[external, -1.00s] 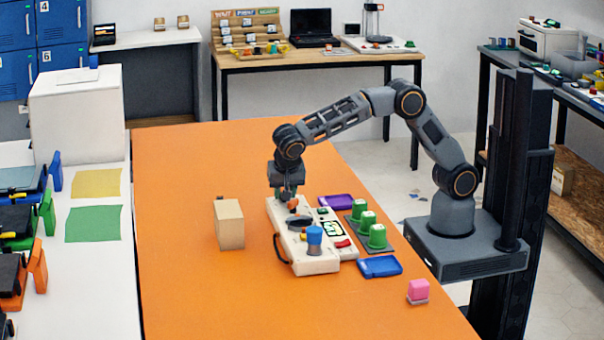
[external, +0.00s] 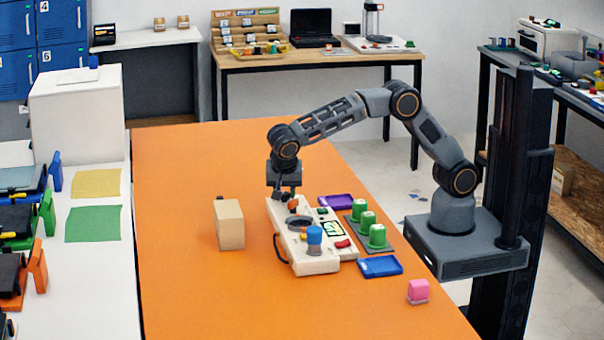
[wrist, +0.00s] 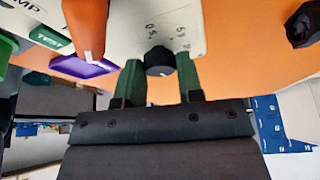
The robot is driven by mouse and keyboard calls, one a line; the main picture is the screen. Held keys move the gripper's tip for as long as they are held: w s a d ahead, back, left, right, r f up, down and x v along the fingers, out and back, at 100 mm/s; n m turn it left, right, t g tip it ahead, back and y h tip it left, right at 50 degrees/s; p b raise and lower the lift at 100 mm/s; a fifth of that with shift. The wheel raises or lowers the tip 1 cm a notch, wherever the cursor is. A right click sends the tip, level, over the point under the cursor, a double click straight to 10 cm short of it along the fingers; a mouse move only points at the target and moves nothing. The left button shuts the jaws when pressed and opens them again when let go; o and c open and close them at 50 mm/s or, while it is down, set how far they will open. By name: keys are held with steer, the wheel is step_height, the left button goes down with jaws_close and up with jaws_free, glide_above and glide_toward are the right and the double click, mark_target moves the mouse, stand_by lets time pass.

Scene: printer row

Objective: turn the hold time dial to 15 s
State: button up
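The dial is a small black knob (wrist: 157,57) on the cream panel (wrist: 140,22) of the device in the wrist view. Small printed numbers stand around it; they are turned and too small to read surely, so I cannot tell its setting. My gripper (wrist: 158,72) is open, with one green finger on each side of the knob and a gap showing between. In the external view my gripper (external: 284,194) points down at the far end of the cream device (external: 316,266). The knob is not clear there.
An orange part (wrist: 88,22) stands up beside the knob. The device also has a blue knob (external: 314,236). A wooden block (external: 229,225) stands to its left. A purple tray (external: 336,202), green stamps (external: 377,235) and a blue tray (external: 380,266) lie to its right.

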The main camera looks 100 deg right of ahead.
steer(key=o, duration=0.4)
steer(key=shift+r, duration=0.1)
steer(key=p+v, duration=0.2)
steer(key=v, duration=1.1)
steer(key=shift+a+r+p, duration=0.15)
steer(key=shift+r+p, duration=0.15)
steer(key=shift+p, duration=0.05)
